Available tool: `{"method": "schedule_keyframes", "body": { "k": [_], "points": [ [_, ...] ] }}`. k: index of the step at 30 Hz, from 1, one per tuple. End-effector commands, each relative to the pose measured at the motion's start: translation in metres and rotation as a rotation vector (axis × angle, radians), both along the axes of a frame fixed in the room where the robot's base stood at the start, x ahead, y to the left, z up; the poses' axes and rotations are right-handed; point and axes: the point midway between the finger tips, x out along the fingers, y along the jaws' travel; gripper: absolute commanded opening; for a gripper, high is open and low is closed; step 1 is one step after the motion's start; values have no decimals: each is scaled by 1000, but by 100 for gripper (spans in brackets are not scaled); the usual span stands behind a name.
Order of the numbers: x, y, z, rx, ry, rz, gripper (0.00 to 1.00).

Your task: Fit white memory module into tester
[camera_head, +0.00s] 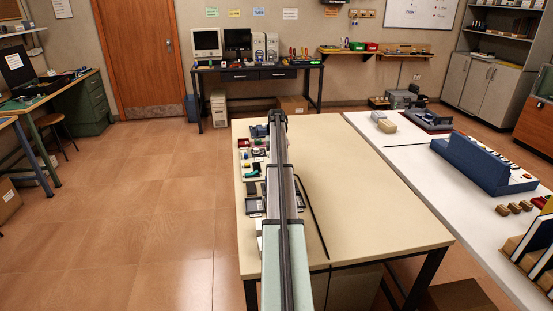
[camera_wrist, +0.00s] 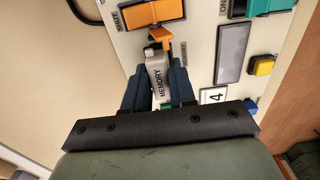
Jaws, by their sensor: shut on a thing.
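In the wrist view, my gripper (camera_wrist: 157,80) is shut on a whitish-grey piece marked MEMORY (camera_wrist: 158,72), which I take for the white memory module. The dark fingers lie on either side of it. Its far end meets a small orange part (camera_wrist: 160,36) on the cream tester panel (camera_wrist: 203,42); whether it is seated or only touching cannot be told. A larger orange block (camera_wrist: 153,11) lies beyond, near a SHUT label. In the head view, my arm hides the module and much of the panel.
The panel also carries a grey plate (camera_wrist: 231,54), a yellow button (camera_wrist: 262,65), a green part (camera_wrist: 268,6) and a "4" label (camera_wrist: 214,95). In the head view, a dark rod (camera_head: 315,217) lies right of my arm on the cream table (camera_head: 380,200), whose right part is clear.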

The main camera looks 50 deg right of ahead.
Motion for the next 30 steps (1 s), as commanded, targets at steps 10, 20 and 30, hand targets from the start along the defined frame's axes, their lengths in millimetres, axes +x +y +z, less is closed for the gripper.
{"method": "schedule_keyframes", "body": {
  "k": [10, 20, 30],
  "points": [
    [0, 0, -3, 0, 0, 0, 3],
    [0, 0, -5, 0, 0, 0, 27],
    [0, 0, -5, 0, 0, 0, 55]
  ]
}}
